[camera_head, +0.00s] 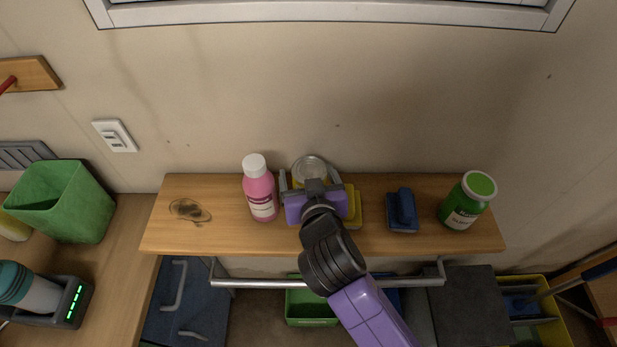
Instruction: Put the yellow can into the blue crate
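The yellow can (310,168) stands near the back of the wooden shelf, left of its middle. Its round silver top shows; most of its side is hidden behind my gripper. My gripper (311,178) reaches in from the front, with one finger on each side of the can. The fingers look spread a little wider than the can, and I see no clear contact. A blue container (388,300), which may be the blue crate, shows in part below the shelf, right of a green bin (311,308). My arm covers part of it.
On the shelf (222,235), a pink bottle (260,190) stands close left of my gripper. A yellow item (354,207), a blue item (403,212) and a green jar (466,203) are to its right. A metal rail (255,283) runs below the front edge.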

